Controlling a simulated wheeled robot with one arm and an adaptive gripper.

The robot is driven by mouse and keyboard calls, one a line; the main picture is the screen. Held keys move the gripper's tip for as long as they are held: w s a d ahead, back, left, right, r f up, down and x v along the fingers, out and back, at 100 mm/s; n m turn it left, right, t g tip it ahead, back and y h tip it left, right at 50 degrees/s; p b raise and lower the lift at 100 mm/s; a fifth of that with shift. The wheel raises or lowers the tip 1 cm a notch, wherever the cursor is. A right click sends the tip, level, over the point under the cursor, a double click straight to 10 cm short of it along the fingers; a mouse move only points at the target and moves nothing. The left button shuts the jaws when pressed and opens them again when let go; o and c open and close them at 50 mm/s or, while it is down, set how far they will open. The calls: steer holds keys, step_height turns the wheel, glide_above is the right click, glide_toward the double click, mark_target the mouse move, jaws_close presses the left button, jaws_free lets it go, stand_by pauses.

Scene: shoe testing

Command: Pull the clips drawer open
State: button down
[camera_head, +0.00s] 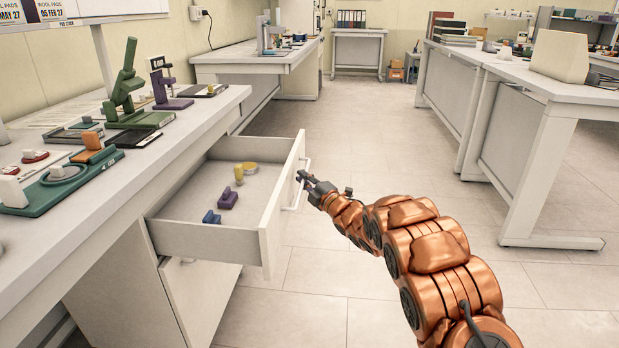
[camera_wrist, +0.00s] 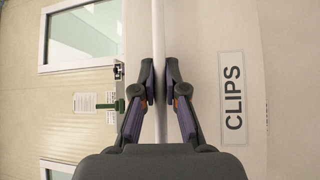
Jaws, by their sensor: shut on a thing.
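The clips drawer (camera_head: 222,238) stands pulled out from the white bench at the left in the head view. Its inside shows two purple-blue clips (camera_head: 228,198), a yellow clip (camera_head: 239,173) and a yellow ring-shaped item (camera_head: 250,168). My gripper (camera_head: 303,178) is at the drawer's front, shut on the white bar handle (camera_head: 296,190). In the wrist view the fingers (camera_wrist: 159,85) close on both sides of the handle bar (camera_wrist: 158,30). A label reading CLIPS (camera_wrist: 232,98) is on the drawer front, right of the fingers.
The bench top (camera_head: 190,125) holds a green microscope-like stand (camera_head: 127,90), a purple stand (camera_head: 170,92) and a green tray (camera_head: 60,188). Another drawer front (camera_head: 200,290) is below. Open tiled floor (camera_head: 345,130) lies between this bench and the right table (camera_head: 545,90).

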steer(key=shift+f, duration=0.1)
steer(key=c, duration=1.2)
jaws_free()
steer(key=shift+d, duration=0.1)
steer(key=shift+d, duration=0.1)
steer(key=v, duration=1.2)
